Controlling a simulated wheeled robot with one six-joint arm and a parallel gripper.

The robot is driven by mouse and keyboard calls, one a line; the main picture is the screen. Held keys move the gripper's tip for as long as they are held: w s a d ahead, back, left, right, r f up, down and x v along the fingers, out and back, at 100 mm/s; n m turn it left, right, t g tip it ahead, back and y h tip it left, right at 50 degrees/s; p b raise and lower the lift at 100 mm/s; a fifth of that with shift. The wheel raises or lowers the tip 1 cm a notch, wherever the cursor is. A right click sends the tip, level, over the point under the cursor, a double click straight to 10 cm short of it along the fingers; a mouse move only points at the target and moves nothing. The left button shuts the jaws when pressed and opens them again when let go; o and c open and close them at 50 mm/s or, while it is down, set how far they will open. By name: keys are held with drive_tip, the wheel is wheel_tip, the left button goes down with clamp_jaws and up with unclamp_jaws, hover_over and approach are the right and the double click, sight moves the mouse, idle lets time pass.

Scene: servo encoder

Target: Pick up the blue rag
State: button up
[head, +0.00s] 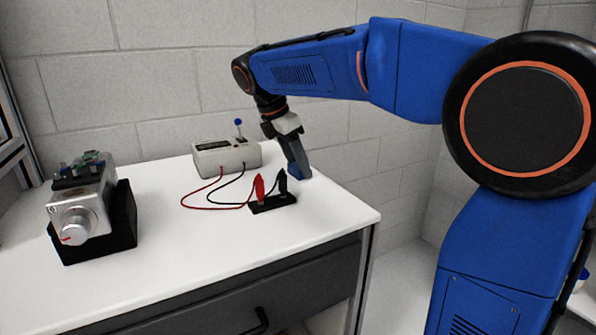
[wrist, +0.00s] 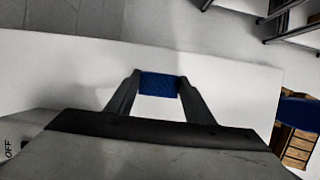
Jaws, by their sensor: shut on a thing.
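The blue rag (wrist: 158,85) sits between the two fingertips of my gripper (wrist: 160,90) in the wrist view. In the head view the rag (head: 299,172) shows as a small blue patch at the tip of my gripper (head: 297,168), near the right back part of the white table. The gripper points down and is shut on the rag. Part of the rag is hidden by the fingers in the head view. I cannot tell whether the rag touches the tabletop.
A black stand with red and black probes (head: 272,203) is close in front of the gripper. A grey meter box (head: 226,158) with wires stands to the left. A servo unit (head: 84,215) on a black block is at the far left. The front right of the white table (head: 310,225) is clear.

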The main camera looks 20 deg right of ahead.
drive_tip(key=shift+r, duration=0.1)
wheel_tip(320, 180, up, 10)
idle(0.5)
